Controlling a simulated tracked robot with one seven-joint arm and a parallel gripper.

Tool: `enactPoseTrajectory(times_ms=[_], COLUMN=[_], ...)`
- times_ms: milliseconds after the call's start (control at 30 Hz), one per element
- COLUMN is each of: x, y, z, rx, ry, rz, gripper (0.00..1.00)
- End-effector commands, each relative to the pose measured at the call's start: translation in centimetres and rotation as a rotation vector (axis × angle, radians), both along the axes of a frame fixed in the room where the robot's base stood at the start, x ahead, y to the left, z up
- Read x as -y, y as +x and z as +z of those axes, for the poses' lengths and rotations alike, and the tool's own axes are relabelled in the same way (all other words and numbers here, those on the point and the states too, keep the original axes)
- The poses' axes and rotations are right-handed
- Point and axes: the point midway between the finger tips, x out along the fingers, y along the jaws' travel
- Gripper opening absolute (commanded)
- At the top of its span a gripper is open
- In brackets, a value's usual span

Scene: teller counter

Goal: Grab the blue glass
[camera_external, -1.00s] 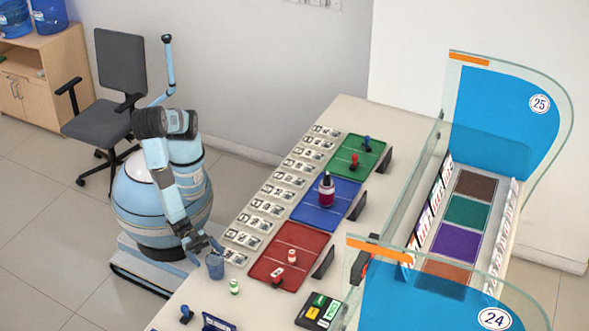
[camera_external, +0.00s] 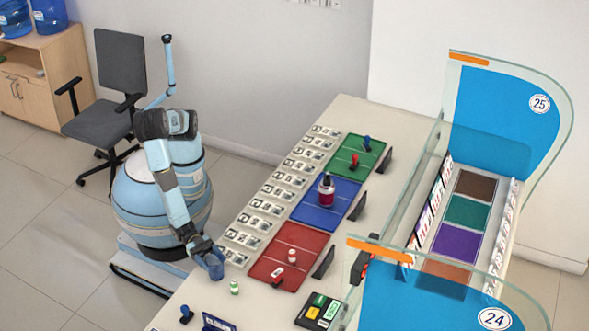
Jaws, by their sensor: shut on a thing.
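The blue glass (camera_external: 216,268) stands near the counter's robot-side edge, at the lower middle of the external view. It looks upright. My gripper (camera_external: 211,255) is at the glass's upper part and is shut on it. The fingers are small in this view and partly hide the rim. I cannot tell whether the glass touches the counter.
A small white-and-green bottle (camera_external: 234,286) stands close right of the glass. A blue stamp (camera_external: 186,313) and a dark blue sign (camera_external: 217,322) are nearer the front. A red mat (camera_external: 290,240) lies to the right. Banknote stacks (camera_external: 240,238) line the edge behind.

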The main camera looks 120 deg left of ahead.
Motion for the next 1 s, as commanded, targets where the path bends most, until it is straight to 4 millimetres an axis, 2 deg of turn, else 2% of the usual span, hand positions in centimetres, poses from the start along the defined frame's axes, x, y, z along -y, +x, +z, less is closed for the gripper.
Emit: enactPoseTrajectory(times_ms=[33,233,567,667,800,1000], x=[0.0,0.0,0.0,0.0,0.0,-1.7], y=[0.0,0.0,0.0,0.0,0.0,-2.2], z=[0.0,0.0,0.4,1.2,3.3,6.5], rx=[0.0,0.0,0.0,0.0,0.002,0.001], ry=[0.0,0.0,-0.001,-0.001,-0.004,-0.003], rz=[0.0,0.0,0.0,0.0,0.0,0.0], gripper=[0.51,0.33,0.33,0.33,0.33,0.33])
